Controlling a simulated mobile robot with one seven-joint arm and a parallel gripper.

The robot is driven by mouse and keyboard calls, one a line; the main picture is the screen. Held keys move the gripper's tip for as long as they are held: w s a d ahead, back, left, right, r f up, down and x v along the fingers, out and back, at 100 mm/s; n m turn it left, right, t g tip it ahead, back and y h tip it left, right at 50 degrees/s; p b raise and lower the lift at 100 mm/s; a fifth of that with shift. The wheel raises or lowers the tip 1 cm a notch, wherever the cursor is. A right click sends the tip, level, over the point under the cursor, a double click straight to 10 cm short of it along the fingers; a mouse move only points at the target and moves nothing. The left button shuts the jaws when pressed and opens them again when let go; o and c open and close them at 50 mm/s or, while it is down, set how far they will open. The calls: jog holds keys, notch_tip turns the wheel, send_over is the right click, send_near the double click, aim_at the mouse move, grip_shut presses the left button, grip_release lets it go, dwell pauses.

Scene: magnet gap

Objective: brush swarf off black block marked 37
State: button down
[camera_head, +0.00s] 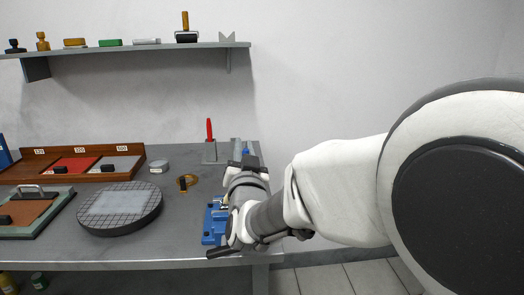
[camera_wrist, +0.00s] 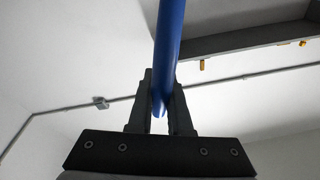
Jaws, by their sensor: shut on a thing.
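My gripper (camera_wrist: 162,82) is shut on a blue rod-like handle (camera_wrist: 169,40), which rises between its fingers in the wrist view. Whether this is a brush cannot be told, as its working end is out of view. In the head view my gripper (camera_head: 246,163) is at the right end of the bench, mostly hidden by my wrist. No mark 37 is readable on any block, and no swarf can be made out.
A blue metal fixture (camera_head: 213,226) is partly behind my wrist. A red-handled tool stands in a grey holder (camera_head: 209,152). A round dark plate (camera_head: 119,208), a wooden rack (camera_head: 40,153) and a framed tray (camera_head: 47,216) fill the left. A wall shelf (camera_head: 130,47) carries several items.

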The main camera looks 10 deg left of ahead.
jog(key=shift+a, duration=0.15)
jog(key=shift+s+a+f, duration=0.1)
jog(key=shift+s+a, duration=0.2)
jog(key=shift+a, duration=0.6)
jog(key=shift+w+d+b, duration=0.15)
jog(key=shift+d+b, duration=0.2)
jog(key=shift+d, duration=0.2)
jog(key=shift+w+d+b, duration=0.15)
jog(key=shift+d+b, duration=0.2)
jog(key=shift+d, duration=0.2)
jog(key=shift+a, duration=0.2)
